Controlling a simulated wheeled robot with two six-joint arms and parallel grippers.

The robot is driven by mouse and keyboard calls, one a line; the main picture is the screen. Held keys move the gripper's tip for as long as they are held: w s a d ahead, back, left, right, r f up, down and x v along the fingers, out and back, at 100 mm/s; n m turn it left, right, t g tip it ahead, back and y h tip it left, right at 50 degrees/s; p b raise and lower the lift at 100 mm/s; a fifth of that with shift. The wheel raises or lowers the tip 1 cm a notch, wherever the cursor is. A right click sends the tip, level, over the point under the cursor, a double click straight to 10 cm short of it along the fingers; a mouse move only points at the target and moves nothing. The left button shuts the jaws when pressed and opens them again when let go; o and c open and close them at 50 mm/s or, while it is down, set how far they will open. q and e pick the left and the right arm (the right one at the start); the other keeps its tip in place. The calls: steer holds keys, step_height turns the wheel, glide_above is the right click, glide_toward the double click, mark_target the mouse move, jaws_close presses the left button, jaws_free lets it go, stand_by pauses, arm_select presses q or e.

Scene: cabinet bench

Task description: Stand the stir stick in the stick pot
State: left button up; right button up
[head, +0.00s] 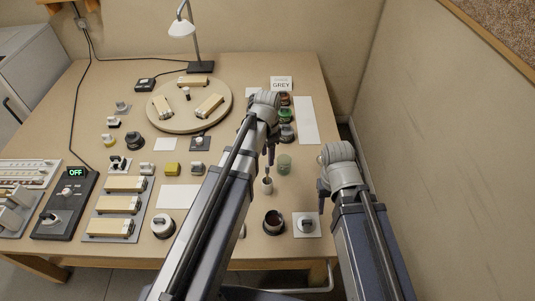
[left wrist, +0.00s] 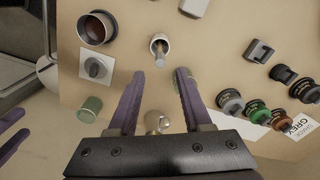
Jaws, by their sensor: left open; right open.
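The stick pot (head: 267,188) is a small white cup on the bench, just in front of my left gripper (head: 269,157) in the head view. The stir stick (head: 267,173) is a thin grey-brown stick with its lower end inside the pot and its upper end rising above the rim. In the left wrist view the pot (left wrist: 153,41) and the stick (left wrist: 160,57) lie just beyond my left fingertips (left wrist: 160,75). The left fingers are apart, with nothing held between them. My right gripper (head: 322,196) is at the right, open, with its fingers partly hidden.
A greenish glass jar (head: 284,164) stands close behind and right of the pot. A dark-filled cup (head: 274,222) and a knob on a white plate (head: 307,226) are in front. Several paint pots (head: 286,133) stand further back. My left arm hides part of the bench.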

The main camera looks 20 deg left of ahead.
arm_select(q)
steer(key=shift+r, duration=0.45)
steer(key=s+d+n+y, duration=0.1)
steer(key=s+d+n, duration=0.4)
steer(key=s+d, duration=0.5)
steer(key=s, duration=0.4)
steer(key=shift+s+d+n, duration=0.15)
steer(key=shift+d+n, duration=0.05)
steer(key=shift+n, duration=0.1)
steer(key=shift+d, duration=0.1)
